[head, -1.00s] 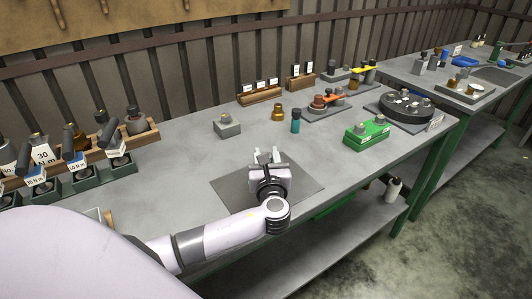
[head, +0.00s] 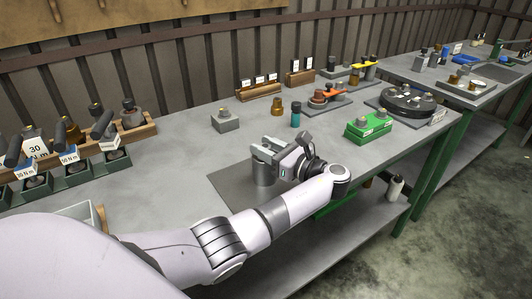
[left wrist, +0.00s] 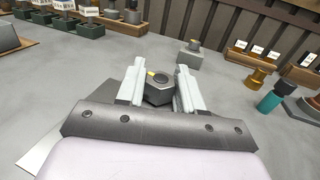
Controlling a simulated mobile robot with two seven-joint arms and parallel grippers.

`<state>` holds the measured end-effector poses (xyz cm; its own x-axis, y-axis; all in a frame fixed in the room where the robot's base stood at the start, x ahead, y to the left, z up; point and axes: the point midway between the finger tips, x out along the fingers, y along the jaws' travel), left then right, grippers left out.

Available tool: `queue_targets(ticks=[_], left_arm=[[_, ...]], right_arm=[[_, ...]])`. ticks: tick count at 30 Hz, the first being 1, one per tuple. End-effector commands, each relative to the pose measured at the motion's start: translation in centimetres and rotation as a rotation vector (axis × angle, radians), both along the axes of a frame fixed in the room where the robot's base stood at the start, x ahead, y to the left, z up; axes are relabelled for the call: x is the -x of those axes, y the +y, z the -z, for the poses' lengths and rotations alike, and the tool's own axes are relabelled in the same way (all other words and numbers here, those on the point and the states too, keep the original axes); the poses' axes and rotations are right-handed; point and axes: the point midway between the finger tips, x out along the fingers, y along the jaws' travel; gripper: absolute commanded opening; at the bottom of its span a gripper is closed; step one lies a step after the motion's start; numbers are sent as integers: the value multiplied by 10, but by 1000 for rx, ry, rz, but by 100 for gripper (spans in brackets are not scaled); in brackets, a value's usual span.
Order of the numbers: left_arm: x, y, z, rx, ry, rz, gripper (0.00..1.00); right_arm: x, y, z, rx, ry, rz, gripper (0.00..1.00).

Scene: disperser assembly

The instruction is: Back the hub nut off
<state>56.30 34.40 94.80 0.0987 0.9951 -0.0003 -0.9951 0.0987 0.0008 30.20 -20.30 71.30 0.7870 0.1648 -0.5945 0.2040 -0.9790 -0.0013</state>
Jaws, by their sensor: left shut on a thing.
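A dark grey hexagonal nut with a yellow mark on top (left wrist: 158,92) sits between my left gripper's fingers in the left wrist view. I take it as the hub nut. My left gripper (head: 266,149) (left wrist: 159,70) is shut on it, one pale finger on each side. In the head view the gripper lies over a grey upright cylinder (head: 265,174), which stands on the dark mat (head: 229,182). The gripper hides the nut there, and whether the nut's thread is engaged cannot be seen. My right gripper is not in view.
A grey block with a stud (head: 226,122) stands behind the mat. A brass part (head: 278,107) and teal bottle (head: 296,117) are further right. A green box (head: 368,130) stands near the right edge. Torque tools (head: 68,140) line the left. The bench between is clear.

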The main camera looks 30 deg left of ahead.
Motion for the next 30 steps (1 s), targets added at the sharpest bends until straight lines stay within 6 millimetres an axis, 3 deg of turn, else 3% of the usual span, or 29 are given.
queue_targets(ticks=[21,22,23,30], left_arm=[[-1,1,-1,-3,-3,-60,6],[-1,1,-1,-2,-3,-60,46],[-1,1,-1,-2,-3,-60,56],[0,1,-1,-1,-2,-59,57]], right_arm=[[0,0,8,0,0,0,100],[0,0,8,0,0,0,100],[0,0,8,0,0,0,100],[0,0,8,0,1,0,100]])
